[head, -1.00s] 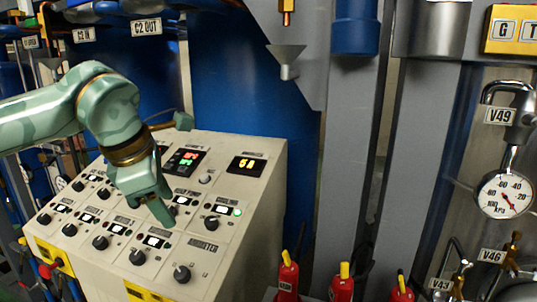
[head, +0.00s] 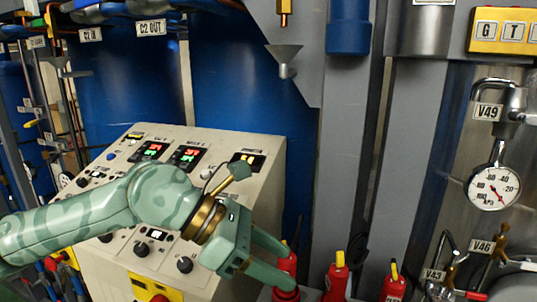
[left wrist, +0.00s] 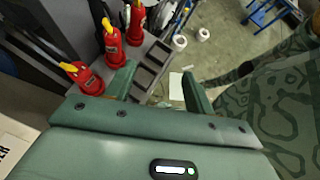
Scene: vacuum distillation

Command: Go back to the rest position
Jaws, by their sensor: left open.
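My left gripper (head: 291,273) is green, open and reaches in from the left in front of the control panel's right side. Its two fingers also show in the left wrist view (left wrist: 157,82), apart with nothing held between them. The control panel (head: 262,195) is beige with knobs and lit displays; my left arm covers part of its lower knobs. In the head view the fingertips overlap the leftmost red bottle (head: 287,264); I cannot tell from there whether they touch. My right gripper is in neither view.
Red bottles with yellow tops (head: 337,281) (head: 393,284) stand in a grey rack (left wrist: 150,70) with empty slots. Valves and a pressure gauge (head: 493,188) are at the right. A grey column (head: 345,150) rises behind. White rolls (left wrist: 180,42) lie on the floor.

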